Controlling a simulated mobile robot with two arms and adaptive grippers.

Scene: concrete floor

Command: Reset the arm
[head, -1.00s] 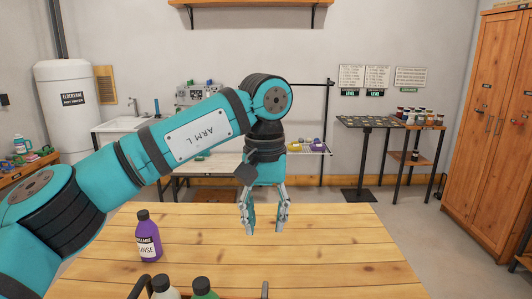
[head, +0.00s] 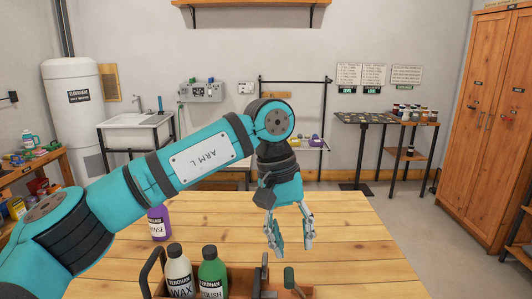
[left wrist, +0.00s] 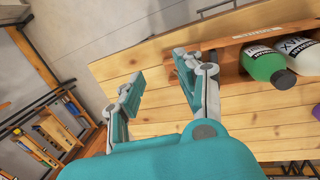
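My left gripper (head: 292,246) hangs over the wooden table (head: 345,230), pointing down, with its two fingers apart and nothing between them. The left wrist view also shows it open and empty (left wrist: 155,88). My left arm comes in from the left and is bent, its elbow high. A wooden caddy (head: 232,281) stands at the table's near edge, left of and nearer than the gripper; it also shows in the left wrist view (left wrist: 233,50). My right gripper is not in view.
A purple bottle (head: 158,224) stands on the table, partly behind my arm. The table's right side is clear.

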